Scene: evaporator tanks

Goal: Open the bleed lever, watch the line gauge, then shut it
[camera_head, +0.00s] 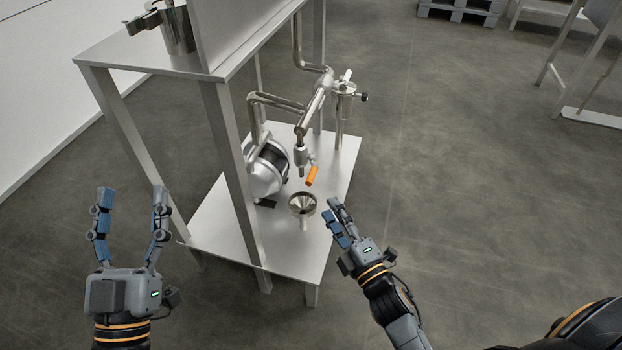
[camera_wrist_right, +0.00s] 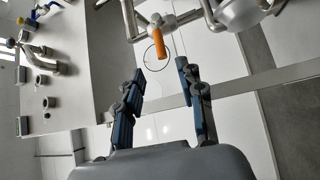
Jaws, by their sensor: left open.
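The bleed lever has an orange handle (camera_head: 312,176) that hangs tilted from a steel valve at the end of the pipe. In the right wrist view the orange handle (camera_wrist_right: 159,40) is beyond my fingertips, roughly above the gap between them. My right gripper (camera_head: 331,206) is open and empty, a little below and right of the handle, beside the steel funnel (camera_head: 302,204). It does not touch the handle. My left gripper (camera_head: 133,195) is open and empty, left of the steel stand. I cannot make out a gauge face in either view.
The steel stand (camera_head: 318,238) carries a pump (camera_head: 268,172) and bent pipes (camera_head: 276,100). Its front leg (camera_head: 232,170) stands between my two grippers. The floor right of the stand is clear. A grey pallet (camera_head: 462,10) lies far back.

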